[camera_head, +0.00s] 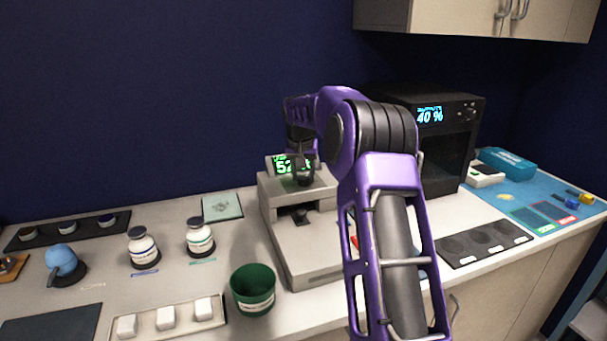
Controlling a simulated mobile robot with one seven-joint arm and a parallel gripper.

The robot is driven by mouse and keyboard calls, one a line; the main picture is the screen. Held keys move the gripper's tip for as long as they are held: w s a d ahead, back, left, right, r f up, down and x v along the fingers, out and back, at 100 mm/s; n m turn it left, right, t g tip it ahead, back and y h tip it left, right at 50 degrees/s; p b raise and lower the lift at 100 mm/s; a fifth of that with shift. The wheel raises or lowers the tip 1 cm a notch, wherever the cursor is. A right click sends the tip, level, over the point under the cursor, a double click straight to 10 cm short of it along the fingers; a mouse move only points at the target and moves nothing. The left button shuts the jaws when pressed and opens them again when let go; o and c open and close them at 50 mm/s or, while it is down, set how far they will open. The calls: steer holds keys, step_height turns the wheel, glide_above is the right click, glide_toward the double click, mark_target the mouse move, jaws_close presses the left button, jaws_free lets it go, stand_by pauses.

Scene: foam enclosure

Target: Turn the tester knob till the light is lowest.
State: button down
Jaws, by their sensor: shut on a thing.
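The tester (285,225) is a light grey machine on the counter at the middle of the view, with a green lit display (282,165) on top. The display starts with "52"; the rest is hidden behind my gripper. My gripper (304,180) points down at the top of the tester, just right of the digits. It is shut on the knob, which its fingers mostly hide. My purple arm covers the right side of the tester.
A black box (440,150) reading "40 %" stands behind right. A green cup (253,288) stands close by the tester's front left. Two white jars (143,248) (200,237) and a tray of white blocks (178,330) are at left. A dark tray (485,243) lies at right.

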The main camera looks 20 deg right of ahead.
stand_by(0.4)
steer(key=shift+c, duration=1.9)
jaws_free()
steer(key=v, duration=1.7)
steer(key=shift+r, duration=0.2)
steer(key=shift+s, duration=0.1)
